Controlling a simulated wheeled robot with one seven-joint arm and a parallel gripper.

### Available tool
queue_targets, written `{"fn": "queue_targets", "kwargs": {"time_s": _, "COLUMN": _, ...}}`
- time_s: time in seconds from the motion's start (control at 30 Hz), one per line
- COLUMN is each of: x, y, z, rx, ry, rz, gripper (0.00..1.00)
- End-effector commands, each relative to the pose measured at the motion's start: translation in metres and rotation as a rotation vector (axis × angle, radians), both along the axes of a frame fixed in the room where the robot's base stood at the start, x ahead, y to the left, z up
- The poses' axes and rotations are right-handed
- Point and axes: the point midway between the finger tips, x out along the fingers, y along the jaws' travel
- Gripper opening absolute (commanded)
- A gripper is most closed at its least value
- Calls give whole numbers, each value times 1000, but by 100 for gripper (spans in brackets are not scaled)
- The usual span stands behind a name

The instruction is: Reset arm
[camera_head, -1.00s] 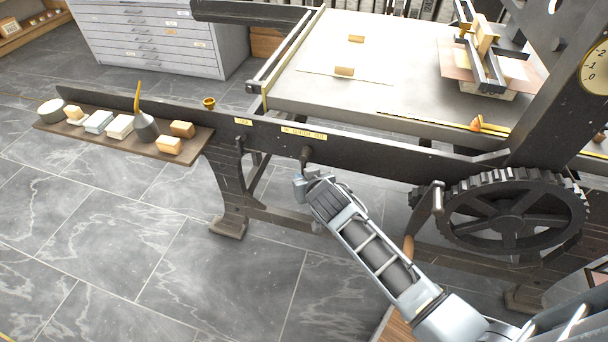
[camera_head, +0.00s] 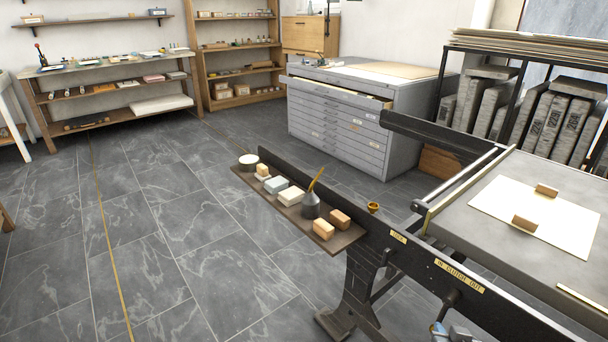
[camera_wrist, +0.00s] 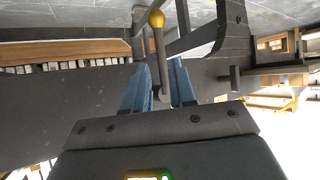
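My gripper (camera_wrist: 162,72) shows in the wrist view with its two blue fingers apart and nothing clamped between them. A dark lever (camera_wrist: 159,50) with a brass knob stands in the line of the gap between the fingers; I cannot tell how far it reaches in, and I see no clear contact. In the head view only a small part of my gripper (camera_head: 440,329) shows at the bottom edge. It is just below the press's clutch lever (camera_head: 449,302), under the yellow clutch label. The rest of my arm is outside the head view.
The press bed (camera_head: 470,225) carries a pale sheet with two wooden blocks. A side shelf (camera_head: 335,243) holds several blocks and a dark pot. A grey flat-file cabinet (camera_head: 335,125) and a stone rack (camera_head: 440,75) stand behind. The floor (camera_head: 170,250) at left is clear.

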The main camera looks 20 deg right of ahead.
Motion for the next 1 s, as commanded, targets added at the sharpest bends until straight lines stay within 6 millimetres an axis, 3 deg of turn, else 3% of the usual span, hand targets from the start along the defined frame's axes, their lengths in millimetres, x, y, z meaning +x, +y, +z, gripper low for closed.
{"fn": "queue_targets", "kwargs": {"time_s": 0.17, "x": -14, "y": 12, "z": 2, "rx": -6, "ry": -2, "rz": 40, "gripper": 25}}
{"fn": "queue_targets", "kwargs": {"time_s": 0.27, "x": -38, "y": 33, "z": 6, "rx": -14, "ry": -9, "rz": 108, "gripper": 25}}
{"fn": "queue_targets", "kwargs": {"time_s": 0.47, "x": -102, "y": 87, "z": 34, "rx": -38, "ry": -49, "rz": 284, "gripper": 25}}
{"fn": "queue_targets", "kwargs": {"time_s": 0.77, "x": -194, "y": 154, "z": 111, "rx": -57, "ry": -146, "rz": 493, "gripper": 25}}
{"fn": "queue_targets", "kwargs": {"time_s": 1.0, "x": -253, "y": 189, "z": 196, "rx": -70, "ry": -238, "rz": 594, "gripper": 25}}
